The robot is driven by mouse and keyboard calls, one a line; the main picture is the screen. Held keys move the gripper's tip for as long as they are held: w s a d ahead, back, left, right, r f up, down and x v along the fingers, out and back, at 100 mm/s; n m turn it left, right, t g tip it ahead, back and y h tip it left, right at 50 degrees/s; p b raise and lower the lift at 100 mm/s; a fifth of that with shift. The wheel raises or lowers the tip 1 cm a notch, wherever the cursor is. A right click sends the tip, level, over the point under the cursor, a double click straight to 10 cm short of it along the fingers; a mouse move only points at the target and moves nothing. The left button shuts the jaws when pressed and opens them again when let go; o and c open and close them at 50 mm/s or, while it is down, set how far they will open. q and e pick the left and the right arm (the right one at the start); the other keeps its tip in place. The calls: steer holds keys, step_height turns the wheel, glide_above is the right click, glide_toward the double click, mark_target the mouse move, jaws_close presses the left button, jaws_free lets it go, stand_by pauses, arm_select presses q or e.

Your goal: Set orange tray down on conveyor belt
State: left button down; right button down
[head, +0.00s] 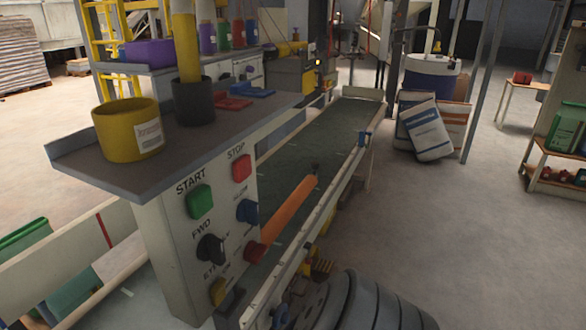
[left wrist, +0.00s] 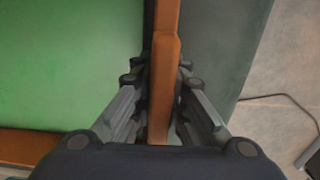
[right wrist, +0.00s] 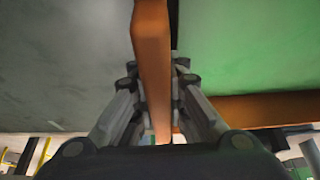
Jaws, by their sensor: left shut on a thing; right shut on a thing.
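The orange tray shows in the head view as a slanting orange edge (head: 288,208) over the conveyor belt (head: 335,125), mostly hidden behind the control panel. In the left wrist view my left gripper (left wrist: 160,78) is shut on the tray's orange rim (left wrist: 165,45), with a green surface inside the rim at left. In the right wrist view my right gripper (right wrist: 156,78) is shut on another stretch of orange rim (right wrist: 152,35), with green at right. Dark grey surface lies outside the rim in both wrist views. I cannot tell whether the tray touches the belt.
The control panel (head: 215,225) with its shelf stands in front of the belt at left. A yellow pot (head: 126,130) and a dark cup (head: 194,103) stand on the shelf. White sacks (head: 428,130) lean beyond the belt at right.

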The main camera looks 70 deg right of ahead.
arm_select(q)
steer(key=c, duration=1.6)
jaws_free()
arm_select(e)
steer(key=c, duration=1.6)
jaws_free()
arm_select(q)
step_height(320, 180, up, 12)
steer(key=shift+f, duration=0.1)
arm_select(e)
steer(key=shift+r, duration=0.1)
steer(key=v, duration=1.2)
steer(key=shift+s, duration=0.1)
